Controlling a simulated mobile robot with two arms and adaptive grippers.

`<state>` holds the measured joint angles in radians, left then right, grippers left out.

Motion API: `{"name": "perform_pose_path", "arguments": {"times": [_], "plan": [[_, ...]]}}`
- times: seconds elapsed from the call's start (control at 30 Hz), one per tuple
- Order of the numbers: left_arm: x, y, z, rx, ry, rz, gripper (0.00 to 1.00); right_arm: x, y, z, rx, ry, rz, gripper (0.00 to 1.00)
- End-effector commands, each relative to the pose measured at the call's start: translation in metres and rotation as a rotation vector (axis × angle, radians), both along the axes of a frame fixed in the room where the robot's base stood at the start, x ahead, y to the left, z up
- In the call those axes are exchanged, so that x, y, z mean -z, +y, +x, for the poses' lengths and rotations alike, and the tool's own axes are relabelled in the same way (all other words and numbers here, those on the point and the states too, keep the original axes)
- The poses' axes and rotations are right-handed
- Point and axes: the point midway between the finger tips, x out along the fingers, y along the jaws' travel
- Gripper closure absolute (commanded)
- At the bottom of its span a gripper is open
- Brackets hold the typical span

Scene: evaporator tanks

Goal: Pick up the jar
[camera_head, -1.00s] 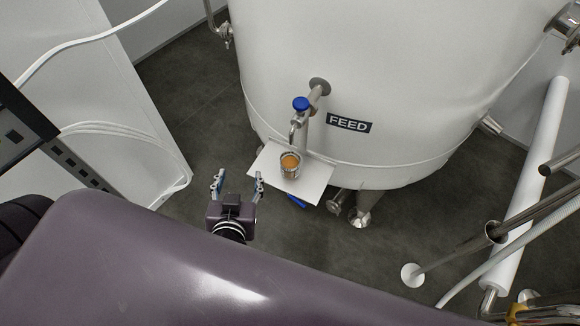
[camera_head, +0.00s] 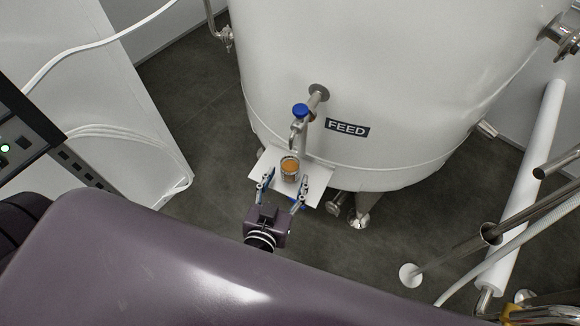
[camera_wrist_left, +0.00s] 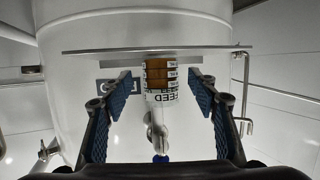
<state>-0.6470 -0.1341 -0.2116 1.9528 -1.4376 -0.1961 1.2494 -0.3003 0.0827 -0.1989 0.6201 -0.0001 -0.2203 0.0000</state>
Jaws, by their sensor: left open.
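The jar (camera_head: 289,168) is a small clear jar with orange-brown contents. It stands on a white shelf plate (camera_head: 322,178) under the tap of the white FEED tank. In the left wrist view the jar (camera_wrist_left: 159,80) appears inverted, with a printed label, between the two fingers. My left gripper (camera_head: 283,192) is open, its fingertips at the near edge of the plate, one on each side of the jar's line. In the left wrist view my left gripper (camera_wrist_left: 160,97) shows a gap on both sides of the jar. My right gripper is not in view.
The tap with a blue knob (camera_head: 300,110) and its spout are just above and behind the jar. The FEED tank (camera_head: 400,80) stands behind. Metal pipes (camera_head: 490,234) are at the right. Dark floor (camera_head: 205,115) is clear at left.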

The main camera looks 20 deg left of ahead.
Motion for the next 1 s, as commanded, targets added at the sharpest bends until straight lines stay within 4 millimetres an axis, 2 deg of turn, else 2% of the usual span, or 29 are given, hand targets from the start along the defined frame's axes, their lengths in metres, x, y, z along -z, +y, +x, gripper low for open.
{"name": "perform_pose_path", "arguments": {"times": [0.1, 0.3, 0.6, 1.0], "plan": [[0.000, 0.001, 0.016, 0.001, -0.002, 0.002, 0.46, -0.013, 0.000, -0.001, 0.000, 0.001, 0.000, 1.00], [0.008, 0.002, 0.034, 0.000, -0.001, 0.002, 0.46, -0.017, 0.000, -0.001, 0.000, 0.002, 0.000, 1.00], [0.011, 0.002, 0.036, -0.001, 0.000, 0.001, 0.46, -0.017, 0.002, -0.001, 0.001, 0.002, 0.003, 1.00], [0.011, 0.002, 0.036, -0.001, 0.000, 0.001, 0.90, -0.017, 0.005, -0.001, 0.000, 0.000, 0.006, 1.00]]}}
